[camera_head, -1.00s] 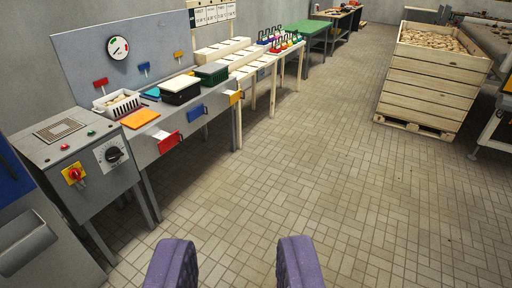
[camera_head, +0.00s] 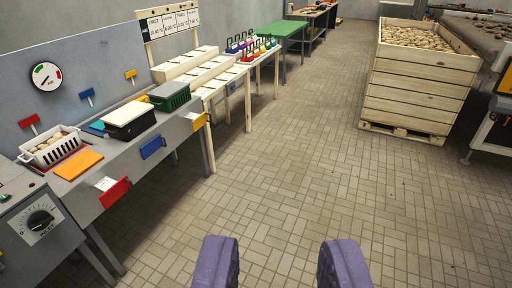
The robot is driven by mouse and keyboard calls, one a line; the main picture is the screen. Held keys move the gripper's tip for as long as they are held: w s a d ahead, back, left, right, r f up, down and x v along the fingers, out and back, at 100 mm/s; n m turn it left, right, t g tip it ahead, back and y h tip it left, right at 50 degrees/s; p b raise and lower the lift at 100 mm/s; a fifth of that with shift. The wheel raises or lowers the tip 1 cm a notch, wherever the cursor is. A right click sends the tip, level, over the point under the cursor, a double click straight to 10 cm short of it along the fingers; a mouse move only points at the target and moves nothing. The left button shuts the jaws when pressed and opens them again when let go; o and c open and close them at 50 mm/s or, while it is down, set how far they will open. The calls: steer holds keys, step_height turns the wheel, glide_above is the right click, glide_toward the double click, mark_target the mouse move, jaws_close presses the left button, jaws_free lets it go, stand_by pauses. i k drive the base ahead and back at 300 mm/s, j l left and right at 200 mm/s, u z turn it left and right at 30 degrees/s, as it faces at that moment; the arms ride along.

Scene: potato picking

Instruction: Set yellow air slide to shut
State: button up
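Two yellow parts could be the yellow air slide. One is a small yellow tab (camera_head: 131,75) on the upright grey back panel (camera_head: 85,62), to the right of a blue tab (camera_head: 88,94) and a red tab (camera_head: 29,121). The other is a yellow plate (camera_head: 198,121) on the bench's front edge, right of a blue plate (camera_head: 153,147) and a red plate (camera_head: 114,192). I cannot tell which is the slide, or its setting. My gripper (camera_head: 280,264) is open and empty over the tiled floor, well apart from both.
A grey bench (camera_head: 92,182) at the left holds a white basket (camera_head: 52,149), an orange board (camera_head: 78,164) and black and green boxes. A dial gauge (camera_head: 46,76) is on the panel. A wooden potato crate (camera_head: 418,92) stands at right. The middle floor is clear.

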mark_target(199, 121)
steer(key=i+u, duration=0.1)
steer(key=i, duration=2)
steer(key=i+u, duration=0.2)
steer(key=i, duration=0.25)
steer(key=i+l+u, duration=0.2)
steer(key=i, duration=0.25)
steer(key=i+l+u, duration=0.2)
steer(key=i, duration=0.2)
steer(key=i+l+u, duration=0.3)
steer(key=i+u, duration=0.15)
steer(key=i+l+u, duration=0.45)
steer(key=i+l, duration=0.05)
steer(key=l, duration=0.05)
